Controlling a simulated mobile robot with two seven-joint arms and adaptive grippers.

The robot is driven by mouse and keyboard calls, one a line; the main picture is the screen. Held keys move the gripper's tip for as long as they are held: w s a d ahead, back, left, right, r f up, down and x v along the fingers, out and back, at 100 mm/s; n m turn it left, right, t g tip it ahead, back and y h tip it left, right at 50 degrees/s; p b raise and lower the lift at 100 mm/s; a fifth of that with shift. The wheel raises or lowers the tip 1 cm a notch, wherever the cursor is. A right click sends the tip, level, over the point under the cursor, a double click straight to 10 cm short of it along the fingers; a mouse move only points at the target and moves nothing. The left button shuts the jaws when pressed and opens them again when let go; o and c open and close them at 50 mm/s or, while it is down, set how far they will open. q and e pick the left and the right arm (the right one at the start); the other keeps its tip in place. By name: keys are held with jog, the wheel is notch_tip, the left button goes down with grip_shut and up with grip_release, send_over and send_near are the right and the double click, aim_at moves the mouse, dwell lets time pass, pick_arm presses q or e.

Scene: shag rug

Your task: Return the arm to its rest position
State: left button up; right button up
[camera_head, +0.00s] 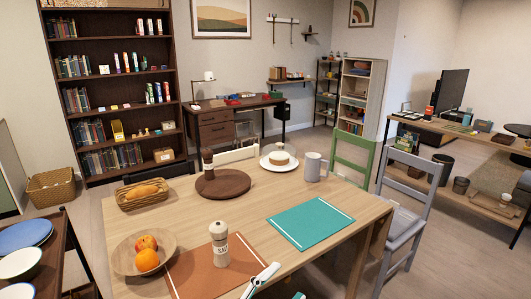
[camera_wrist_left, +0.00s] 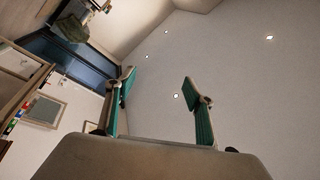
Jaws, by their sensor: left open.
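My left gripper (camera_wrist_left: 158,80) is open and empty in the left wrist view, with its two teal-padded fingers spread apart. In the head view, a white and dark part of my left arm (camera_head: 264,278) shows at the bottom edge, in front of the wooden table (camera_head: 245,210). A bit of teal shows beside it, and the rest is cut off. My right gripper is in neither view.
Near my arm are a salt shaker (camera_head: 220,245), an orange-brown placemat (camera_head: 190,272) and a fruit bowl (camera_head: 125,262). A teal placemat (camera_head: 310,226), mug (camera_head: 312,168) and bread basket (camera_head: 131,200) are farther off. Chairs stand at right, including a grey one (camera_head: 410,205).

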pick_arm(q)
jog(key=s+a+f+n+y, duration=0.2)
jog(key=a+f+n+y, duration=0.4)
jog(key=f, duration=0.3)
jog(key=s+a+f+n+y, duration=0.2)
jog(key=a+f+n+y, duration=0.25)
jog(key=a+f, duration=0.4)
jog(key=s+a+f+n+g+y, duration=0.3)
jog(key=s+a+f, duration=0.6)
jog(key=s+f, duration=0.3)
jog(key=shift+s+f+n+g, duration=0.15)
jog(key=shift+f+n+g, duration=0.35)
jog(key=shift+n, duration=0.55)
